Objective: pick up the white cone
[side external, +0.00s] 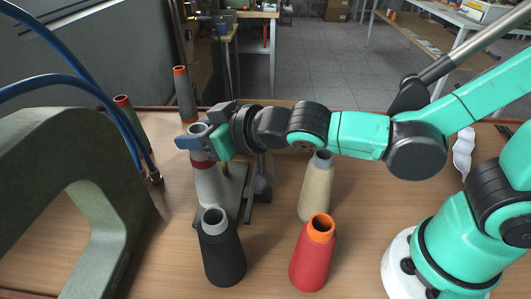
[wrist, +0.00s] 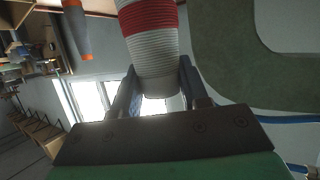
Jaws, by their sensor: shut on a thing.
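A black cone (side external: 222,255) stands just in front, with a red cone (side external: 311,258) and a beige cone (side external: 316,190) to the right. A dark cone with an orange top (side external: 184,97) stands behind. A grey-green arched frame (side external: 45,135) and blue hoses (side external: 100,95) are at left.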

